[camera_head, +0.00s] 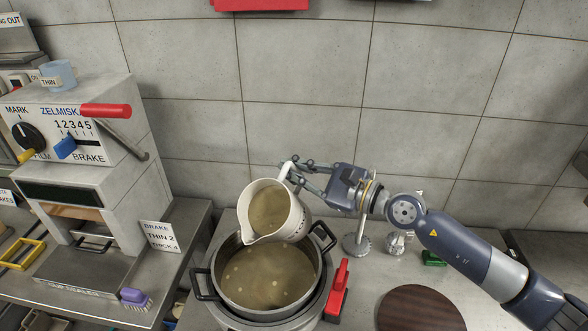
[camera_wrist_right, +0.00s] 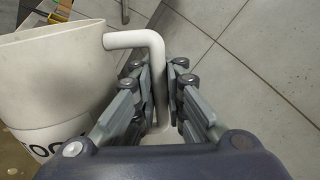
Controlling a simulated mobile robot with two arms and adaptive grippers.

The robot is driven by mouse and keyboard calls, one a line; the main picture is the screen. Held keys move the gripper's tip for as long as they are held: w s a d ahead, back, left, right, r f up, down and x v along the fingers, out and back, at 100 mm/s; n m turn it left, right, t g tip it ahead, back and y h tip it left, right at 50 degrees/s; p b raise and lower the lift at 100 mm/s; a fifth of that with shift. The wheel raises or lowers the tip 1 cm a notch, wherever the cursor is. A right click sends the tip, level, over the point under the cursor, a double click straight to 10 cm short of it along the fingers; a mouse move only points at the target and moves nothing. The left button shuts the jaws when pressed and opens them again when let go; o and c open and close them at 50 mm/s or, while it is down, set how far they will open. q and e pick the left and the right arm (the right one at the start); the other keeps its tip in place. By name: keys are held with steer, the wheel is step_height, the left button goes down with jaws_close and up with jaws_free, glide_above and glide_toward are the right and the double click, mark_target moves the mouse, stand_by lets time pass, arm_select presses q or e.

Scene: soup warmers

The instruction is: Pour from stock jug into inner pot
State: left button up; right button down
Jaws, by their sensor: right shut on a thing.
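The stock jug (camera_head: 281,222) is white and holds a brownish liquid. It is tilted, with its spout toward the lower left, above the inner pot (camera_head: 315,240). The inner pot has dark side handles and holds brownish liquid with pale spots. No stream between jug and pot can be made out. My right gripper (camera_head: 292,172) is shut on the jug's handle, at the jug's upper right. In the right wrist view the white handle (camera_wrist_right: 155,75) stands between the fingers, with the jug's body (camera_wrist_right: 60,75) at the left. My left gripper is not in view.
A sealing machine (camera_head: 65,160) stands at the left, with a sign (camera_head: 159,236) and a purple brush (camera_head: 135,298) near it. A red-handled item (camera_head: 340,285) lies right of the pot. A brown round board (camera_head: 420,310) is at the lower right. The tiled wall is close behind.

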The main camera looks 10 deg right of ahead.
steer(key=shift+r, duration=0.3)
steer(key=shift+a+n, duration=0.1)
steer(key=shift+n, duration=0.2)
steer(key=shift+s+r, duration=0.1)
steer(key=shift+r, duration=0.05)
steer(key=shift+n+p, duration=0.3)
steer(key=shift+s+a, duration=0.1)
steer(key=shift+s+a+r+n+p, duration=0.3)
steer(key=shift+s+n+p, duration=0.1)
steer(key=shift+n, duration=0.3)
steer(key=shift+a, duration=0.1)
steer(key=shift+s+a+n, duration=0.1)
steer(key=shift+s+n, duration=0.05)
steer(key=shift+n, duration=0.15)
